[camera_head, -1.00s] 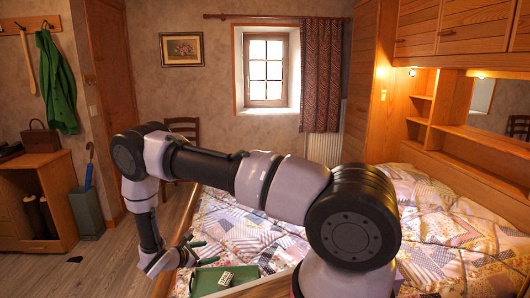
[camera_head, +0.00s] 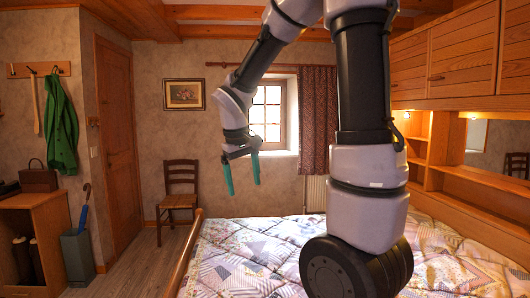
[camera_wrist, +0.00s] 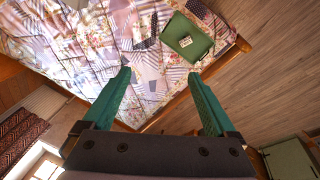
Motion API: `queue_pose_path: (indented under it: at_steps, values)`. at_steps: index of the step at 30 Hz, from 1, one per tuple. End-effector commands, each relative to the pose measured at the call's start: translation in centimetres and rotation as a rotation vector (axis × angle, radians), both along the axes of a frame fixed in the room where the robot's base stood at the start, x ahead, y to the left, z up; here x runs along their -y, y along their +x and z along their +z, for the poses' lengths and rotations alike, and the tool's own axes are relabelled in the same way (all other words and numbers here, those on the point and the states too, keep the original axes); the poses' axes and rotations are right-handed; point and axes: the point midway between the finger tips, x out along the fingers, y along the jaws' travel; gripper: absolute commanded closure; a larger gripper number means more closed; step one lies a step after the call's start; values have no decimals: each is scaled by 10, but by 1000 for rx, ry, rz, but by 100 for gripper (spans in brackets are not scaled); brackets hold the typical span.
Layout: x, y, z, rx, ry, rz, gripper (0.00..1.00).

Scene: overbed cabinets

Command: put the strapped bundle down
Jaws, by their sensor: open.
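The strapped bundle (camera_wrist: 185,41) is a small pale block with dark marks. It lies on a green tray (camera_wrist: 201,44) near the edge of the bed in the wrist view. Its straps are too small to make out. My gripper (camera_head: 244,188) is open, with two teal fingers pointing down and nothing between them. It is raised high above the bed, well clear of the bundle. The fingers also show in the wrist view (camera_wrist: 160,75), apart from the tray and the bundle. The tray and bundle are out of the head view.
The bed's patchwork quilt (camera_head: 245,252) is broad and mostly clear. A wooden bed edge (camera_wrist: 168,108) runs beside the tray. A chair (camera_head: 180,192) stands by the far wall. Overhead cabinets (camera_head: 448,62) hang at the right. Wooden floor lies left of the bed.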

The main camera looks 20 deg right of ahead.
Motion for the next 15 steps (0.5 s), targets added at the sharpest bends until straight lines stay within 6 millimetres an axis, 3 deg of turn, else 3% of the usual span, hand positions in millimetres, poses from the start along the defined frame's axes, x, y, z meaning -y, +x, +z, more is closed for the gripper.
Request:
queue_pose_path:
  at_steps: [1,6,12,15]
  values:
    - [5,-16,18,48,55,-53,8]
    - [10,-66,60,190,244,-219,8]
    - [7,-117,91,346,436,-369,8]
    - [5,-132,99,398,498,-413,8]
